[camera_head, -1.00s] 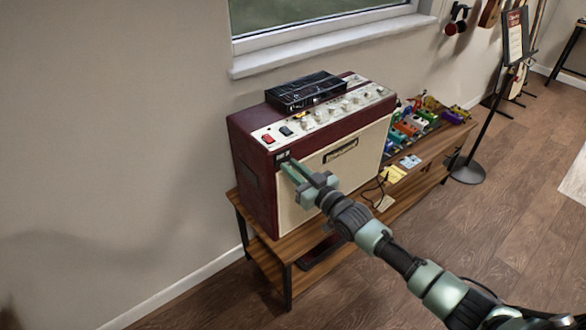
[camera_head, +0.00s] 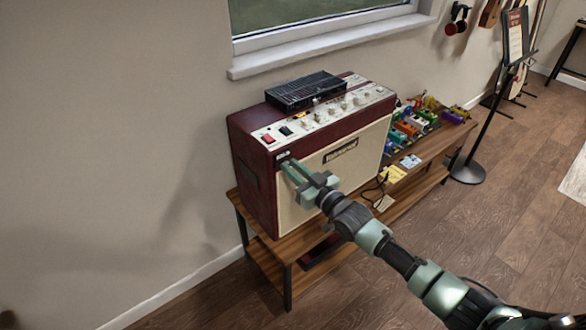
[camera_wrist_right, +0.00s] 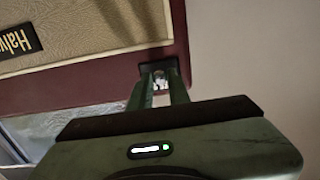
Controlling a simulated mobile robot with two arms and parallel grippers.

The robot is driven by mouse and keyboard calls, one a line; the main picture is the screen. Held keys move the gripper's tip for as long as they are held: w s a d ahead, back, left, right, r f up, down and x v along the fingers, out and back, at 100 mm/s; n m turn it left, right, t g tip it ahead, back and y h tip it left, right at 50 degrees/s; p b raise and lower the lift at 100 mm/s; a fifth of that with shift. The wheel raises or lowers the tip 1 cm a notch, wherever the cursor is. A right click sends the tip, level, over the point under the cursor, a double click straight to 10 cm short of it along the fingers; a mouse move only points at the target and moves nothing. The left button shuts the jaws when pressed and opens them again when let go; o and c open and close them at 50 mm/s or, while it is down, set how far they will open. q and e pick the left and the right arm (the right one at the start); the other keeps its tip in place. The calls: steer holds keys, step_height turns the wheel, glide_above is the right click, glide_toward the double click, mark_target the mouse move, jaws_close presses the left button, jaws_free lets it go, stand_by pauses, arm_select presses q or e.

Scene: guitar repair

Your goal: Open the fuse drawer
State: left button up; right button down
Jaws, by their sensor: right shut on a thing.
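A dark red guitar amplifier (camera_head: 252,182) with a cream front stands on a wooden bench; its front also shows in the right wrist view (camera_wrist_right: 95,35). The fuse drawer (camera_wrist_right: 158,66) is a small dark piece at the amplifier's upper front corner, mostly hidden by my fingers. My right gripper (camera_head: 288,163) reaches this corner from the front. In the right wrist view, its two green fingertips (camera_wrist_right: 159,78) are close together at the dark piece, with a small pale part between them. I cannot tell how far the drawer stands out. My left gripper is not in view.
A black box (camera_head: 305,92) lies on top of the amplifier, behind a row of knobs and a red switch (camera_head: 268,139). Several coloured pedals (camera_head: 410,127) lie on the bench (camera_head: 440,140) to the right. A music stand (camera_head: 480,125) stands farther right. The floor in front is clear.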

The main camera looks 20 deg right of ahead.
stand_by(0.4)
steer(key=p+v, duration=0.4)
steer(key=v, duration=0.5)
steer(key=c, duration=1.4)
jaws_free()
steer(key=shift+s+d, duration=0.1)
steer(key=shift+s, duration=0.1)
steer(key=shift+o, duration=0.2)
steer(key=shift+s, duration=0.1)
steer(key=v, duration=0.8)
steer(key=shift+b, duration=0.45)
